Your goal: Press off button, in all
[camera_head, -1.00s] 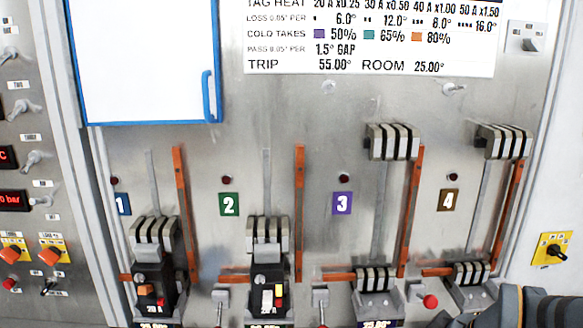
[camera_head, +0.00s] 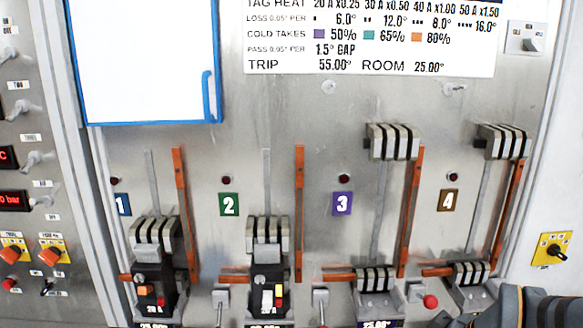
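Four numbered bays stand on a grey metal panel. Bay 1 has a black breaker (camera_head: 155,290) marked 20 A, with an orange part on its front. Bay 2 has a black breaker (camera_head: 268,285) with white, yellow and red parts on its front. Bay 3 (camera_head: 342,204) and bay 4 (camera_head: 448,201) show bare ribbed clips, with no black breaker visible between them. Which part is an off button cannot be read. A dark part of my arm is at the bottom right; my gripper's fingertips are not in view.
Red-knobbed lever (camera_head: 430,301) is right of bay 3's lower clips. Orange bars (camera_head: 300,215) stand beside the bays. Small dark red lamps (camera_head: 227,181) sit above the number plates. A blue-framed white board (camera_head: 150,60) and a printed chart (camera_head: 370,40) are above. A control panel is at left.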

